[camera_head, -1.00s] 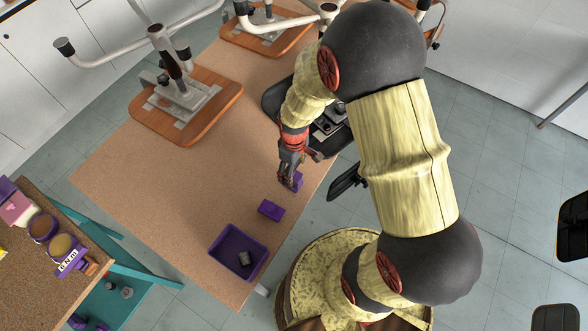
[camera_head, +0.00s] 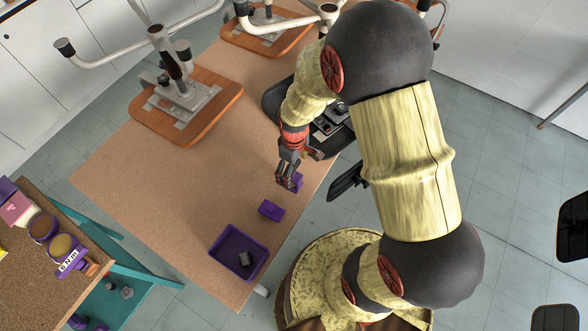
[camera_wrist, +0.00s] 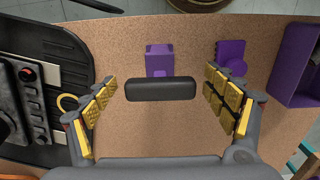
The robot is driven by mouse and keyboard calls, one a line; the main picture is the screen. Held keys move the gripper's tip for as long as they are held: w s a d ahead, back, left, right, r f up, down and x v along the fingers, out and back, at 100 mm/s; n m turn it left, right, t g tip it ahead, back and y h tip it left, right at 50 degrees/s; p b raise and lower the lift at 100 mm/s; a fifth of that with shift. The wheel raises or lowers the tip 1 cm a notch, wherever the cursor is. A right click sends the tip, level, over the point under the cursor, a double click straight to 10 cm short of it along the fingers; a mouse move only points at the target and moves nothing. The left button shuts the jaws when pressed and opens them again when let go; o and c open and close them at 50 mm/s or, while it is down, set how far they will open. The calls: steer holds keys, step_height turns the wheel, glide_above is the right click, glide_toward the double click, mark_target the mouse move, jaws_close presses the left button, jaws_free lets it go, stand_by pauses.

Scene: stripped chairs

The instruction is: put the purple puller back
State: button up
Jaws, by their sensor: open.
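A purple block (camera_wrist: 159,60) stands on the tan tabletop, with a black rounded bar (camera_wrist: 161,89) in front of it in the wrist view. They look like one tool, perhaps the puller, but I cannot tell if they are joined. In the head view this purple piece (camera_head: 296,182) shows partly behind my gripper (camera_head: 286,180). In the wrist view my gripper (camera_wrist: 162,98) is open, its yellow-padded fingers on either side of the bar with a gap at each side. A second purple piece (camera_wrist: 231,57) with a round end lies to the right, also in the head view (camera_head: 271,210).
A purple bin (camera_head: 224,266) holding a small grey part stands near the table's corner. A black chair part with a control box (camera_wrist: 30,100) lies left in the wrist view. Wooden chair seats (camera_head: 212,113) with metal frames stand at the back. The table's middle is clear.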

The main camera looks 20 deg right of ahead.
steer(key=s+r+m+t+p, duration=0.2)
steer(key=s+r+m, duration=0.1)
steer(key=r, duration=2.3)
steer(key=s+r+m+t, duration=0.3)
steer(key=s+r+m, duration=0.1)
steer(key=s+r, duration=0.6)
steer(key=shift+s+r+t, duration=0.3)
steer(key=shift+s+r, duration=0.1)
steer(key=shift+r, duration=0.15)
steer(key=shift+a+b, duration=0.1)
steer(key=shift+b, duration=0.2)
